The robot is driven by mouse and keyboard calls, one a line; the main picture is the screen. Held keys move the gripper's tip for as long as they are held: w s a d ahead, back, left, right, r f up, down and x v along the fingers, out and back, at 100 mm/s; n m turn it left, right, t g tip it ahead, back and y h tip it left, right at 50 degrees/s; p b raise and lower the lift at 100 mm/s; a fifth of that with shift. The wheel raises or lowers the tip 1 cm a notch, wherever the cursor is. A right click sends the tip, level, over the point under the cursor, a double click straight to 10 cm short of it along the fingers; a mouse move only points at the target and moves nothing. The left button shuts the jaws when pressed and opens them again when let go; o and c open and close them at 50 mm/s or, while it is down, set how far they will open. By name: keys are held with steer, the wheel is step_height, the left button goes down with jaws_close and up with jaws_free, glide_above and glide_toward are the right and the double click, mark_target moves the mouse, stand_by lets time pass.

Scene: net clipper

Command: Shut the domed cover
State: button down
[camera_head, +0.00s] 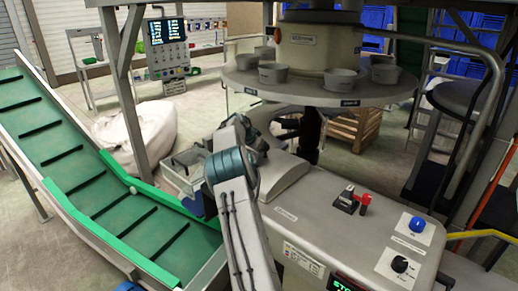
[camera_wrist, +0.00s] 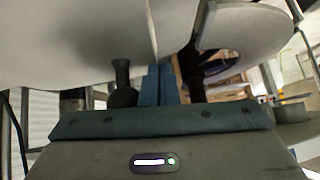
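A smooth grey rounded form (camera_head: 285,178) on the machine body, just right of my arm, looks like part of the domed cover; my arm hides much of it, and I cannot tell how far open it stands. In the wrist view a large pale curved surface (camera_wrist: 85,40) fills the top, close over my gripper; I cannot tell whether it is the cover. My gripper (camera_wrist: 158,85) has its two blue fingers side by side with no clear gap and nothing seen between them. A dark knob-like handle (camera_wrist: 122,85) stands just left of the fingers, seemingly apart from them.
A round table (camera_head: 320,88) with several grey cups stands above and behind. A green conveyor (camera_head: 85,175) slopes along the left. The machine's top carries a red-and-black switch (camera_head: 347,198), a blue button (camera_head: 417,224) and a black knob (camera_head: 400,265). A white sack (camera_head: 140,135) lies behind.

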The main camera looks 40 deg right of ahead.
steer(key=shift+a+f, duration=0.15)
steer(key=shift+a, duration=0.05)
steer(key=s+a+r+n+y+b, duration=0.1)
steer(key=s+a+r+n+y, duration=0.1)
steer(key=s+a+r, duration=0.5)
steer(key=s+a+r+n+y, duration=0.1)
steer(key=s+a+r, duration=0.3)
steer(key=a, duration=0.5)
steer(key=s+a+r+n+t+y, duration=0.1)
steer(key=s+a+r+n+y, duration=0.15)
steer(key=s+a, duration=0.35)
steer(key=s+a+r+n+y, duration=0.1)
steer(key=s+a+n, duration=0.2)
steer(key=s+a, duration=0.3)
steer(key=s+a+f+n, duration=0.3)
steer(key=s+a, duration=0.4)
steer(key=s, duration=0.3)
steer(key=s+a+f+n+y, duration=0.1)
steer(key=s+a+f+n, duration=0.3)
steer(key=s+a, duration=0.3)
steer(key=s, duration=0.3)
steer(key=shift+s+a+n, duration=0.2)
steer(key=shift+s+n, duration=0.1)
steer(key=shift+n, duration=0.05)
steer(key=shift+y, duration=0.25)
